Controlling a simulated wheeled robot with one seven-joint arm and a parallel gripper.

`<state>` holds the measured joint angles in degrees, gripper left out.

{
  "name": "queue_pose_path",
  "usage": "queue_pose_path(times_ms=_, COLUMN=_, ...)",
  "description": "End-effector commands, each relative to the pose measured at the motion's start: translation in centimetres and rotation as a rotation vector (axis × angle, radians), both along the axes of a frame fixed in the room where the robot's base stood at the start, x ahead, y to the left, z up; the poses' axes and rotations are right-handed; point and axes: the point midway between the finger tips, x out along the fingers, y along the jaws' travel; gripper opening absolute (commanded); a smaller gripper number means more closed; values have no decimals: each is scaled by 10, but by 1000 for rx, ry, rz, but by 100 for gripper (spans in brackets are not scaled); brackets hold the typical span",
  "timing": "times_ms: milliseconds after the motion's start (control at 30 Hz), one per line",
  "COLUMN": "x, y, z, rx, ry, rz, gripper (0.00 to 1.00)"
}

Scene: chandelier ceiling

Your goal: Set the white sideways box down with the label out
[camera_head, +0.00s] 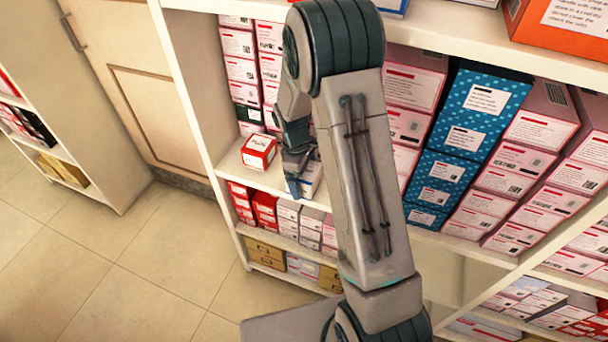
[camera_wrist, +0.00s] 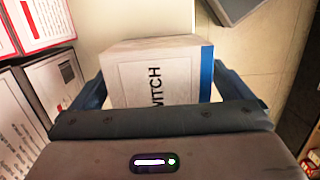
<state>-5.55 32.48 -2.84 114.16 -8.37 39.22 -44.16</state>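A white box (camera_wrist: 152,82) with a blue side sits between the two fingers of my gripper (camera_wrist: 160,95) in the wrist view. Both fingers appear to press against its sides. In the head view my gripper (camera_head: 300,170) is at the middle shelf (camera_head: 232,165), and part of the white box (camera_head: 311,180) shows beside the fingers, partly hidden by my arm. I cannot tell whether the box touches the shelf.
A red and white box (camera_head: 259,152) stands on the shelf just left of my gripper. Stacked pink boxes (camera_head: 240,70) stand behind, and blue dotted boxes (camera_head: 465,120) stand to the right. The floor (camera_head: 120,270) at left is clear.

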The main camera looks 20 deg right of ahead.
Motion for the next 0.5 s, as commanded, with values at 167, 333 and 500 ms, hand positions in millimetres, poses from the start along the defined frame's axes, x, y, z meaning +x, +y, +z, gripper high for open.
queue_pose_path(times_ms=167, x=0, y=0, z=0, rx=0, ry=0, rz=0, gripper=99)
queue_pose_path(times_ms=333, x=1, y=1, z=9, rx=0, ry=-3, rz=0, gripper=99)
queue_pose_path(times_ms=500, x=4, y=4, z=36, rx=1, ry=-4, rz=0, gripper=99)
